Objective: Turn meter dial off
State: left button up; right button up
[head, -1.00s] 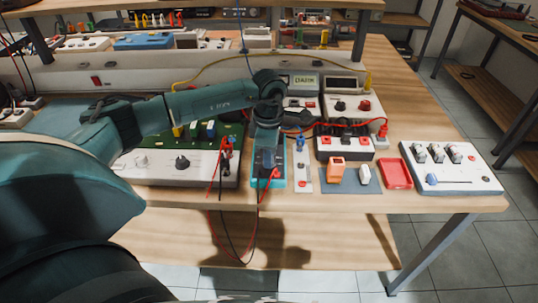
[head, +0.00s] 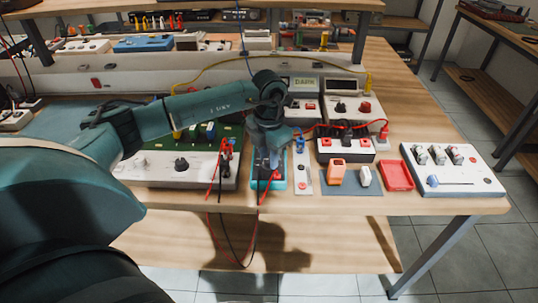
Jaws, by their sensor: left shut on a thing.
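The meter (head: 281,184) is a small unit with a teal casing, lying at the front edge of the bench in the middle of the view. Red and black leads run from its lower part. My left arm reaches in from the left, and its gripper (head: 268,162) points down onto the meter. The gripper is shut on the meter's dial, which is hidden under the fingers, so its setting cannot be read. My right gripper is out of view.
A green circuit board on a white base (head: 150,168) stands left of the meter. A narrow white switch strip (head: 303,180) is close on its right. Farther right are a grey mat (head: 350,189), a red tray (head: 397,176) and a white control panel (head: 460,184). Loose leads hang over the front edge.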

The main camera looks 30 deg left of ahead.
pick_arm(q)
jog(key=shift+n, duration=1.2)
jog(key=o, duration=1)
jog(key=shift+r, duration=0.1)
notch_tip(320, 180, up, 13)
jog(key=shift+b, duration=0.45)
